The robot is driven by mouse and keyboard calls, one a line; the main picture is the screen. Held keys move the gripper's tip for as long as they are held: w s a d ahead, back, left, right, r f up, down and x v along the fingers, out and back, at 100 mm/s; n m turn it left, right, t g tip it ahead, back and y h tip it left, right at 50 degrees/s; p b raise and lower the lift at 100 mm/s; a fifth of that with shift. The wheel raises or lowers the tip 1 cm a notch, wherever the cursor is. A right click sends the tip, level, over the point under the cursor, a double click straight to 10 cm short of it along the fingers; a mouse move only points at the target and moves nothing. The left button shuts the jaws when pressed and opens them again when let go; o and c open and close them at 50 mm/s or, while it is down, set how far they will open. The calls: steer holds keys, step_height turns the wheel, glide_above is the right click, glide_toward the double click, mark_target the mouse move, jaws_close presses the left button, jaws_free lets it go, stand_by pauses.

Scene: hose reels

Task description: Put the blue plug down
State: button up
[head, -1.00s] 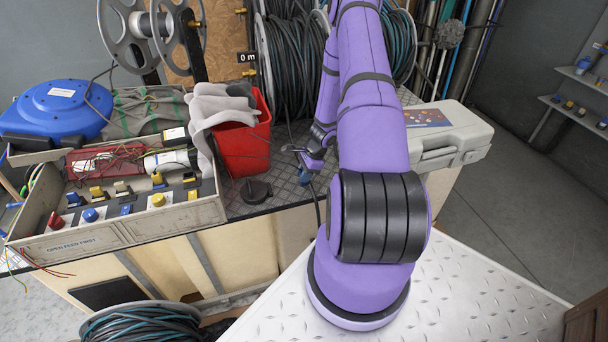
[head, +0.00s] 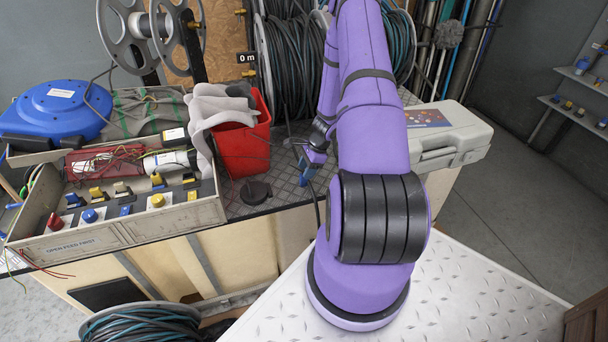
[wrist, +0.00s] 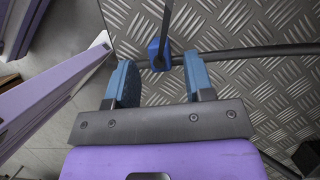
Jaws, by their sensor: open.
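The blue plug (wrist: 158,53) shows in the wrist view as a small blue block with a dark cable, just beyond the fingertips. It lies on or very close to the diamond-plate bench top; I cannot tell which. My gripper (wrist: 160,70) is open, with one blue-padded finger on each side and a gap to the plug. In the head view my gripper (head: 308,174) is low over the bench top, right of the red bin. The blue there is too small to tell plug from finger pads.
A dark cable (wrist: 265,51) crosses the plate behind the plug. The red bin (head: 244,140) and a black round piece (head: 256,191) stand left of my gripper. A grey case (head: 448,136) lies to the right. The bench's front edge is close by.

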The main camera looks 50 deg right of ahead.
steer(key=v, duration=0.9)
steer(key=w+a+r+n, duration=0.1)
steer(key=a+r+n, duration=0.4)
steer(key=r, duration=0.5)
steer(key=w+a+r+n+h, duration=0.1)
steer(key=w+a+r+n, duration=0.15)
steer(key=a+r, duration=0.65)
steer(key=w+a+r+n, duration=0.1)
steer(key=a+r+n, duration=0.4)
steer(key=r, duration=0.6)
steer(key=s+a+r+n+t+h, duration=0.1)
steer(key=s+a+r+n+h, duration=0.1)
steer(key=s+a+r+n, duration=0.65)
steer(key=s+a+r+n+t, duration=0.1)
steer(key=s+a+r, duration=0.2)
steer(key=s, duration=0.3)
steer(key=s+a+r+n, duration=0.2)
steer(key=s+a+r, duration=0.1)
steer(key=s, duration=0.3)
steer(key=shift+s+a+r+t+h, duration=0.3)
steer(key=shift+a+t+h, duration=0.1)
steer(key=shift+a, duration=0.35)
